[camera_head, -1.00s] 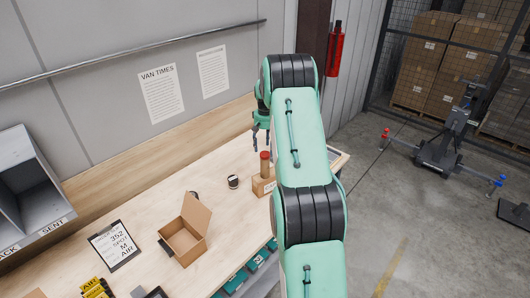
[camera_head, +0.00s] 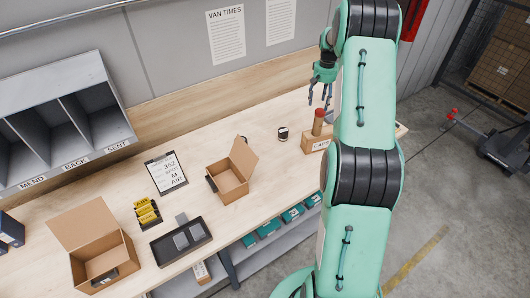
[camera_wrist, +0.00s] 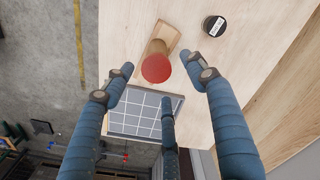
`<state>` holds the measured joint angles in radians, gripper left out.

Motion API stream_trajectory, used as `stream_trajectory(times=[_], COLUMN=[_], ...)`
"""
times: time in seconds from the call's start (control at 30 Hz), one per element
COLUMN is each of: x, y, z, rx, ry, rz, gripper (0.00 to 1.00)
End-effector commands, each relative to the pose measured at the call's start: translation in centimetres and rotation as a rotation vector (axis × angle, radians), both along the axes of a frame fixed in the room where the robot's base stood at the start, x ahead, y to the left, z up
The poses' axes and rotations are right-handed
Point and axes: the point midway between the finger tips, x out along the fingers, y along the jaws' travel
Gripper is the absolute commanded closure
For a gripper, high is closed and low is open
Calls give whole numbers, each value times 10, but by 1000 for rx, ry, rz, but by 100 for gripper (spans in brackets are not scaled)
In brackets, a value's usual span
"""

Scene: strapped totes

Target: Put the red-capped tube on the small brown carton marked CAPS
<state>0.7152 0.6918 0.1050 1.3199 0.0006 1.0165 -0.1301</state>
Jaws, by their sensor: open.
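The red-capped tube (camera_head: 318,122) is a brown cylinder standing upright, and its base meets the top of a small brown carton (camera_head: 316,146) at the right of the bench. The carton's label is too small to read. In the wrist view the red cap (camera_wrist: 156,69) faces the camera, with the brown carton (camera_wrist: 171,37) beneath the tube. My gripper (camera_head: 320,99) is open and empty above the tube. In the wrist view its fingers (camera_wrist: 160,72) are spread around the cap's outline without visibly touching it.
A dark round tub (camera_head: 283,133) stands left of the carton. A grid-patterned panel (camera_wrist: 145,112) lies beside the carton in the wrist view. Open boxes (camera_head: 230,180), a clipboard (camera_head: 166,173) and a black tray (camera_head: 181,242) are farther left. Bare bench lies around the tub.

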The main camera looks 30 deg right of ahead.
Motion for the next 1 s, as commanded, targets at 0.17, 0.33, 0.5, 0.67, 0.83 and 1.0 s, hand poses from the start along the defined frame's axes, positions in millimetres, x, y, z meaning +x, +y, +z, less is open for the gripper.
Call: stream_trajectory(times=[0.17,0.33,0.5,0.67,0.83,1.0], x=[7,9,5,-6,-23,-47], y=[34,83,137,187,240,291], z=[39,87,134,174,211,242], rx=[-16,-36,-55,-72,-88,-102], ry=[-20,-47,-75,-105,-136,-169], rz=[29,69,112,151,193,236], gripper=[44,44,44,44,44,44])
